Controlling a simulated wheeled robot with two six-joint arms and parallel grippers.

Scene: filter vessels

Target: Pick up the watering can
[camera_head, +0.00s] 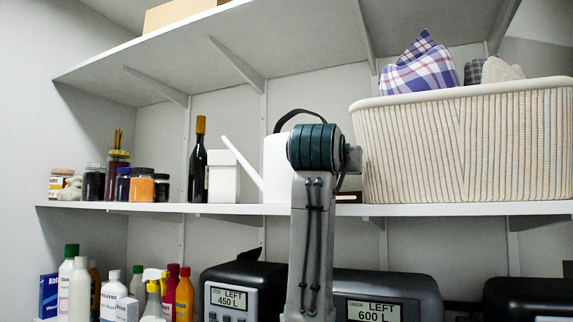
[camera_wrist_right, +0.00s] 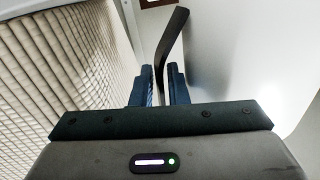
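The white watering can (camera_head: 275,160) stands on the middle shelf, its thin spout (camera_head: 243,163) pointing up and left. Its black handle (camera_head: 300,113) arches over the top. My right arm stands in front of the can and hides part of it and my right gripper in the head view. In the right wrist view, the right gripper (camera_wrist_right: 160,82) has its blue fingers close on both sides of the black handle (camera_wrist_right: 171,45) and looks shut on it. The can's white side (camera_wrist_right: 235,50) fills the right of that view. My left gripper is not in view.
A ribbed basket (camera_head: 465,145) with cloths stands close right of the can; it also shows in the wrist view (camera_wrist_right: 60,70). A white box (camera_head: 223,177), a dark bottle (camera_head: 199,165) and jars (camera_head: 118,175) stand left. Another shelf (camera_head: 310,45) hangs above.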

